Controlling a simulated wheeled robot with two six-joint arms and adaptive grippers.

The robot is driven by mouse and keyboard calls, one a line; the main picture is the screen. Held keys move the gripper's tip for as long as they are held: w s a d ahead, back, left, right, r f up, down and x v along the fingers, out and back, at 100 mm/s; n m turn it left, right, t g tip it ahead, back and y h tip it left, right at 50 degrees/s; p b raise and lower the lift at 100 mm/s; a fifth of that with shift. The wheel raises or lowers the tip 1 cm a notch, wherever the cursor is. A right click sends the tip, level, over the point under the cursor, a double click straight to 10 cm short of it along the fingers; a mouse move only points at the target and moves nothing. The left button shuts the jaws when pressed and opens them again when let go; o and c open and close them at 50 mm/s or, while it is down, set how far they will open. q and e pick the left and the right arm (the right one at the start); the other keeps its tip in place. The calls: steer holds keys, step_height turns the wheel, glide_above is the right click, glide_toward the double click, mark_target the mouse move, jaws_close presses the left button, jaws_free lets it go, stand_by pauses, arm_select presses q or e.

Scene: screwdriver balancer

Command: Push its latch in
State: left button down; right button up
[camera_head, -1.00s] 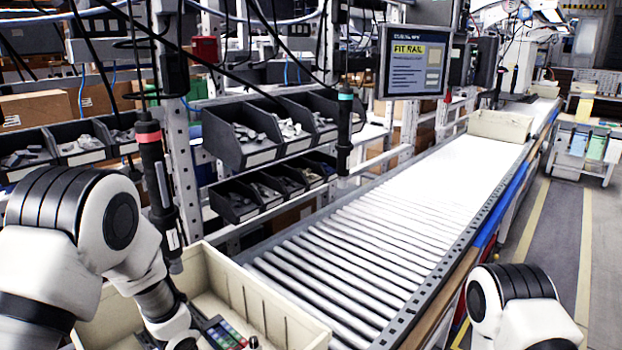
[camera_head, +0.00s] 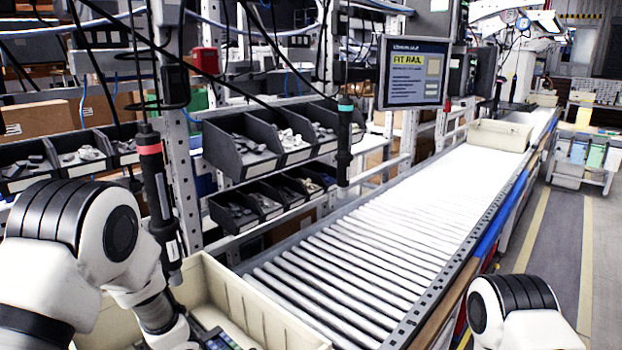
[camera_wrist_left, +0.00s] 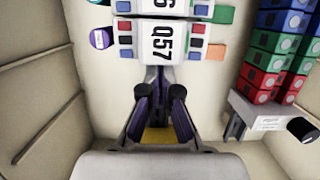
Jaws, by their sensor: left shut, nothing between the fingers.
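In the left wrist view my left gripper (camera_wrist_left: 158,82) is shut and empty, pointing down into the cream bin (camera_wrist_left: 85,62). Its fingertips are at the lower edge of a pale block marked Q57 (camera_wrist_left: 160,42); I cannot tell whether they touch it. To the right, a grey bracket piece with a black knob (camera_wrist_left: 301,129) sits below stacked red, green and blue blocks (camera_wrist_left: 277,50). I cannot tell which part is the latch. In the head view the bin (camera_head: 250,310) stands below my left arm, and the left gripper is hidden. My right gripper is out of view.
Two hanging screwdrivers, one with a red band (camera_head: 150,150) and one with a teal band (camera_head: 345,145), hang near the roller conveyor (camera_head: 380,260). The red-banded one is close beside my left arm. Parts bins (camera_head: 240,150) line the rack behind.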

arm_select(q)
steer(key=shift+s+d, duration=0.25)
stand_by(0.3)
steer(key=shift+p+v, duration=0.95)
steer(key=shift+p, duration=0.15)
steer(key=shift+w+a+r, duration=0.1)
steer(key=shift+w+a, duration=0.05)
steer(key=w+a+p+v, duration=0.1)
steer(key=a+p+v, duration=0.1)
steer(key=p+v, duration=0.9)
steer(key=shift+d+r+p, duration=0.35)
steer(key=shift+r+p, duration=0.25)
steer(key=shift+r, duration=0.1)
steer(key=shift+f, duration=0.1)
